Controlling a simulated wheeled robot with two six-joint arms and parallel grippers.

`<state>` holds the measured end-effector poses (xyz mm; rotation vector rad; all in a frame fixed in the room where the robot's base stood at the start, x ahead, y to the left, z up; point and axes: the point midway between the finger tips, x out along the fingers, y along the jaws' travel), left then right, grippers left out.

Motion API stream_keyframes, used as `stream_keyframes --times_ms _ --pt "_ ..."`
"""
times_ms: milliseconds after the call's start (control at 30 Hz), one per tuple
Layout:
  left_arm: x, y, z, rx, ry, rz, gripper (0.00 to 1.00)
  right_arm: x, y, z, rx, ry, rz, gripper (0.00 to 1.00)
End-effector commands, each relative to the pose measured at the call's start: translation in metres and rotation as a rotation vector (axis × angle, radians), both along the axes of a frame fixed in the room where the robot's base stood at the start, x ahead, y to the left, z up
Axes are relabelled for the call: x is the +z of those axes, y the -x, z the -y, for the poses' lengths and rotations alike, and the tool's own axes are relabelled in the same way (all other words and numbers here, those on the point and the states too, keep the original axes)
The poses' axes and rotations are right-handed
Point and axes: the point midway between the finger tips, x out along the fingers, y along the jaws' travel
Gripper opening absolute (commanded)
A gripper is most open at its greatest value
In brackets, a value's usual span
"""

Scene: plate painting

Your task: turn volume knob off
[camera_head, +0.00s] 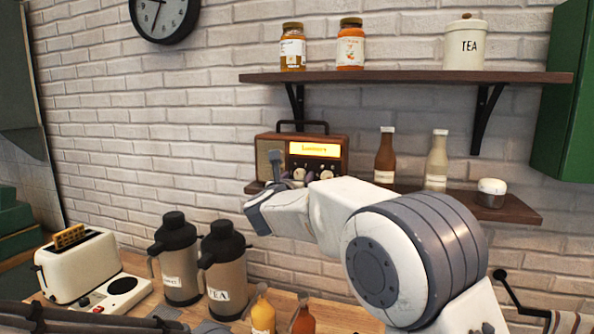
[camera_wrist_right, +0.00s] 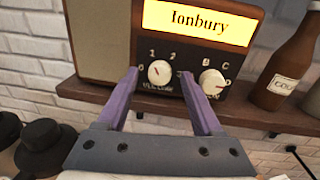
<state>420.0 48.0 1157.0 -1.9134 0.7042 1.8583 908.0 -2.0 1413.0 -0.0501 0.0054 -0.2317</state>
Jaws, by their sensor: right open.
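The brown radio (camera_head: 318,163) with a lit yellow display stands on the lower wall shelf. In the right wrist view, the radio (camera_wrist_right: 105,40) shows two white knobs. The left one, the volume knob (camera_wrist_right: 160,73), has a blurred label below and the numbers 1 and 2 above. The other knob (camera_wrist_right: 212,82) has letters around it. My right gripper (camera_head: 276,170) is in front of the radio's left part. In the wrist view its purple fingers (camera_wrist_right: 159,76) are open, one on each side of the volume knob. Contact cannot be told. My left gripper is not in view.
Two sauce bottles (camera_head: 385,155) and a small white jar (camera_head: 491,192) stand right of the radio. The upper shelf (camera_head: 400,77) is above it. Two dark flasks (camera_head: 222,270) and a toaster (camera_head: 80,265) stand on the counter below.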

Motion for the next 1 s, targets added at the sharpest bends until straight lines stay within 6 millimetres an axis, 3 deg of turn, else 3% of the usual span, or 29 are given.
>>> stream_keyframes --times_ms 300,333,500,1000 --pt "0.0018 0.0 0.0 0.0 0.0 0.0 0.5 -0.001 -0.004 0.0007 0.001 0.001 0.0 0.68" --pt "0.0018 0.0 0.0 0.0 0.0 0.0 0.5 -0.001 -0.004 0.0007 0.001 0.001 0.0 0.64" --pt "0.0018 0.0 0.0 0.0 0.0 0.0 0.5 -0.0009 -0.004 0.0007 0.001 0.001 0.0 0.0" --pt "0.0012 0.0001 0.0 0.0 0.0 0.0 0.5 -0.0003 -0.0039 -0.0002 0.003 0.1 -0.033 0.0"
